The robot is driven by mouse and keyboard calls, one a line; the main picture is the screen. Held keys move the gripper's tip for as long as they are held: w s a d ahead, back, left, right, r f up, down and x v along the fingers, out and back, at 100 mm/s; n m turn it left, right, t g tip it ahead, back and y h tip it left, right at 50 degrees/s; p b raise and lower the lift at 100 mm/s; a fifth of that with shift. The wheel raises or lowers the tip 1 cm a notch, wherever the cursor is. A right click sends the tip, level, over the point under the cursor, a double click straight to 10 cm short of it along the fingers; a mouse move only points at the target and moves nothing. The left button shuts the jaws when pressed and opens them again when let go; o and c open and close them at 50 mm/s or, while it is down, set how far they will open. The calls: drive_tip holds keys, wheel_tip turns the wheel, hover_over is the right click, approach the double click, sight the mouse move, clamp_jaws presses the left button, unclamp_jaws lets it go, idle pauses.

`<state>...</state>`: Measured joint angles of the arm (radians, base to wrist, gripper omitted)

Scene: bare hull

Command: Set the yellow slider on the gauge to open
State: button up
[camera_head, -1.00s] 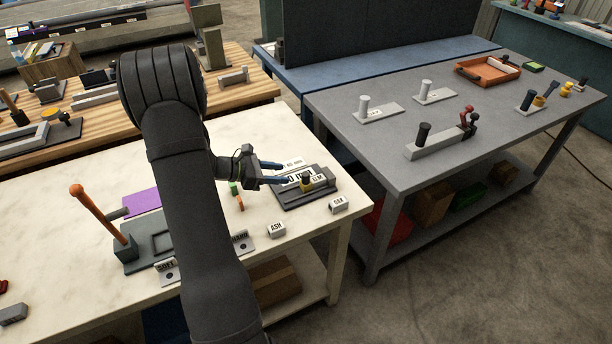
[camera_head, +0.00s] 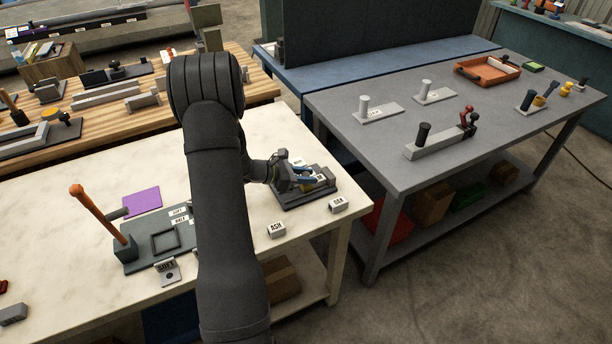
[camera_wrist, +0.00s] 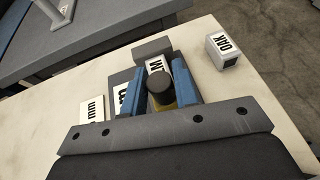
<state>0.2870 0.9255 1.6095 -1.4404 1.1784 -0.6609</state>
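The gauge (camera_head: 285,200) is a dark grey plate with white labels at the right end of the white table. Its yellow slider (camera_wrist: 163,106) has a black round knob and shows between my fingers in the wrist view. My gripper (camera_wrist: 160,80) is low over the gauge, one blue finger on each side of the slider. The fingers look apart, close beside the knob; contact is hard to judge. My gripper (camera_head: 306,176) also shows in the head view, covering most of the slider. The gauge's labels are partly hidden by the fingers, so the "open" mark cannot be read.
Small blocks marked ASH (camera_head: 276,230) and OAK (camera_head: 337,206) stand near the table's front edge. A grey fixture with an orange lever (camera_head: 97,215) and a purple sheet (camera_head: 142,202) lie to the left. The grey table (camera_head: 400,150) stands across a gap at right.

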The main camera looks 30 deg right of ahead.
clamp_jaws()
drive_tip(key=shift+a, duration=2.15)
drive_tip(key=shift+o, duration=2.4)
unclamp_jaws()
drive_tip(key=v, duration=1.7)
drive_tip(key=shift+w+a, duration=0.1)
drive_tip(key=shift+a, duration=0.1)
